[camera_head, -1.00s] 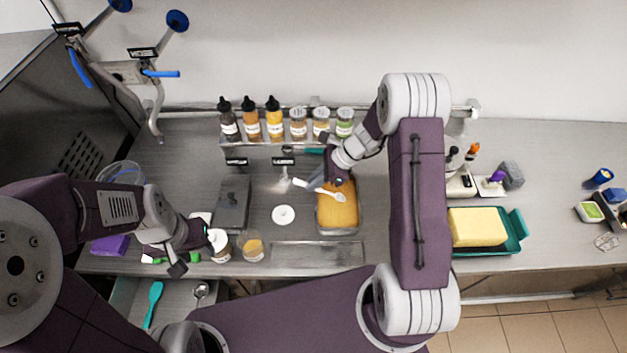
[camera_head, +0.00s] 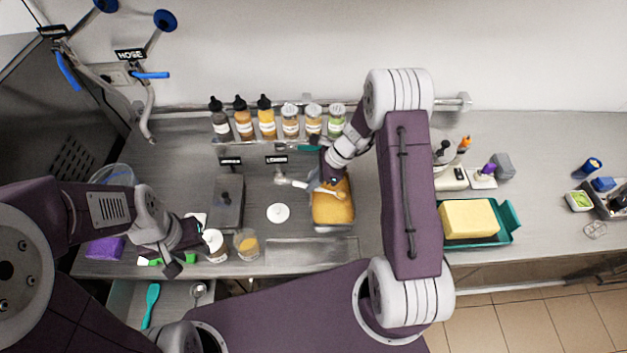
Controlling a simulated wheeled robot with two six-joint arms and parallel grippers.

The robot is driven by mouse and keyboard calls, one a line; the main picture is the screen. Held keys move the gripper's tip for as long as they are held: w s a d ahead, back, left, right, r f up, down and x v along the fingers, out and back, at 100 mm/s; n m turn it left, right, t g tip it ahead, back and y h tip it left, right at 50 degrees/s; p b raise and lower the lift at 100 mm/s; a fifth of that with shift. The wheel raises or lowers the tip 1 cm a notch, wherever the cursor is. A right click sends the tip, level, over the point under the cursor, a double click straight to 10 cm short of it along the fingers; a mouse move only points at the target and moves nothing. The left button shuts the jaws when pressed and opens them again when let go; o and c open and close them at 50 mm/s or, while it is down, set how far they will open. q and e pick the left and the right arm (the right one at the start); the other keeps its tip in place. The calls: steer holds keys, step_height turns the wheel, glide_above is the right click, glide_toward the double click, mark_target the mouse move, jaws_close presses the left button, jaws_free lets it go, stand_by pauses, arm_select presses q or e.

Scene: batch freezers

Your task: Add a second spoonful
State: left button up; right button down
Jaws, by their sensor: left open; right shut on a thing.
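My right gripper (camera_head: 328,180) is shut on a white spoon (camera_head: 300,184) at the back edge of a metal pan (camera_head: 333,228) of orange contents (camera_head: 333,207). The spoon's right end overlaps the orange contents in the picture; whether it touches them, or carries any, I cannot tell. A clear cup (camera_head: 246,246) with some orange in it stands at the counter's front. My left gripper (camera_head: 182,256) is open, just left of a white jar (camera_head: 214,246) with a white top. A gap seems to lie between them.
Several bottles and shakers (camera_head: 267,122) line the back shelf. A white disc (camera_head: 278,213) lies left of the pan, near a grey lidded container (camera_head: 227,203). A teal tray (camera_head: 508,222) with a yellow block stands at right. A front drawer holds a teal spatula (camera_head: 151,303).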

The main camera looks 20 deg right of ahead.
step_height(320, 180, up, 3)
steer(key=shift+a+r+p, duration=0.1)
steer(key=shift+r+p, duration=0.1)
steer(key=shift+p, duration=1)
steer(key=shift+a+r+p, duration=0.1)
steer(key=shift+r+p, duration=0.05)
steer(key=shift+p, duration=0.2)
steer(key=h+p, duration=0.1)
steer(key=p, duration=0.2)
steer(key=shift+w+a, duration=0.15)
steer(key=shift+a, duration=0.25)
steer(key=a+g+h+p, duration=0.1)
steer(key=h+p, duration=0.1)
steer(key=p, duration=0.5)
steer(key=shift+w+a+r, duration=0.1)
steer(key=shift+a+r, duration=0.05)
steer(key=shift+a, duration=0.05)
steer(key=shift+w+a+h+p, duration=0.1)
steer(key=shift+a+h+p, duration=0.15)
steer(key=shift+p, duration=0.55)
